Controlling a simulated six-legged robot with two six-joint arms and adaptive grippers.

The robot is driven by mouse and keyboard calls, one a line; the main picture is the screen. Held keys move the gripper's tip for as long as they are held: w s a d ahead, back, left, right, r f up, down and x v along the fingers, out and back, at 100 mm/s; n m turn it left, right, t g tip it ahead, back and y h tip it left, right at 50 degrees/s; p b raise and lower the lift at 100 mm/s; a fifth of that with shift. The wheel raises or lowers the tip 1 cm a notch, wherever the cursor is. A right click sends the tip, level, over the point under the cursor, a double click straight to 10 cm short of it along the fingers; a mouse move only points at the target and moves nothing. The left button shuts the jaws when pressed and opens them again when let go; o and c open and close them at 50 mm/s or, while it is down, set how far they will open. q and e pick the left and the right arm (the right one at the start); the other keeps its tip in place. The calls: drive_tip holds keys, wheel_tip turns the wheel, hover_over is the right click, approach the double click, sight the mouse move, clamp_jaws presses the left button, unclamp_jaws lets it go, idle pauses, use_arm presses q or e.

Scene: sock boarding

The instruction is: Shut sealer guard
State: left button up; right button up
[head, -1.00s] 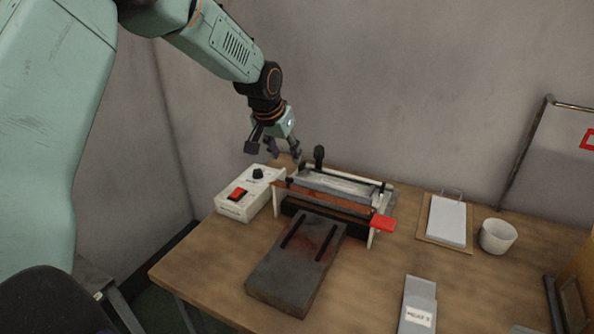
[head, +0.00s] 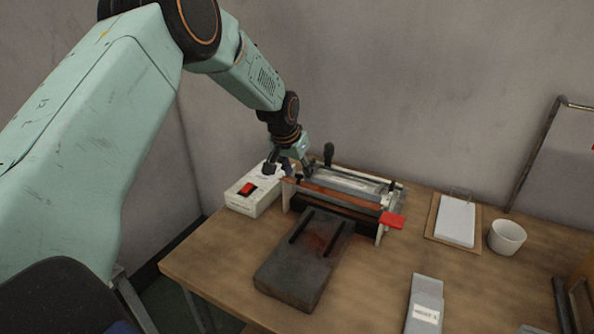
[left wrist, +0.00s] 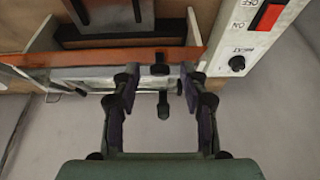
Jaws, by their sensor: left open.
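The sealer (head: 388,229) stands on the table with pale end plates and a red tab (head: 392,220) at its right front. Its guard, an orange-brown see-through strip (head: 337,197), runs along its length; in the left wrist view the guard (left wrist: 95,57) crosses the upper half. A black upright knob (head: 329,150) rises behind the sealer. My left gripper (head: 290,173) is open above the sealer's left rear end. In the left wrist view its fingers (left wrist: 156,80) are apart, with a black knob (left wrist: 163,104) between them. Contact cannot be told. My right gripper is not in view.
A white control box (head: 255,203) with a red switch sits left of the sealer. A dark grey slab (head: 285,275) lies in front. The wall is close behind.

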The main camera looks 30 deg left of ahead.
use_arm(q)
drive_tip(key=shift+w+f, duration=0.15)
drive_tip(key=shift+w, duration=0.1)
drive_tip(key=c, duration=0.4)
drive_tip(key=shift+s, duration=0.1)
clamp_jaws()
